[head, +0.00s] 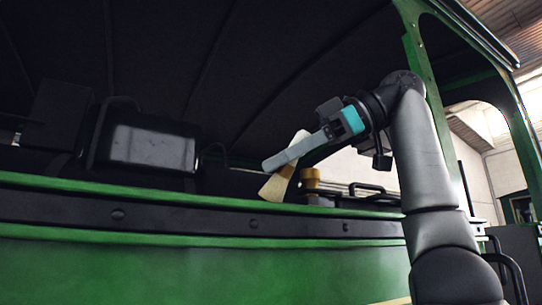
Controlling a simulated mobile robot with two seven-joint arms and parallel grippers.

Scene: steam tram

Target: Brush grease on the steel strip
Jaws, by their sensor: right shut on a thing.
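My right gripper (283,163) reaches in from the right and is shut on a brush (274,187). The brush is held tilted, with a pale upper end above the fingers and a flared, yellowish lower end below them. Its middle is hidden by the fingers. The lower end is close to the top green edge of the tram side, above the dark strip; I cannot tell whether it touches. The dark strip (180,219), apparently the steel one, runs along the green side with several bolt heads. My left gripper is not in view.
A small yellow-brown pot or fitting (310,178) stands just right of the brush. A black box-like part (150,147) is behind the edge at left. A green post (424,70) rises behind my right arm. A black handrail (510,275) is at lower right.

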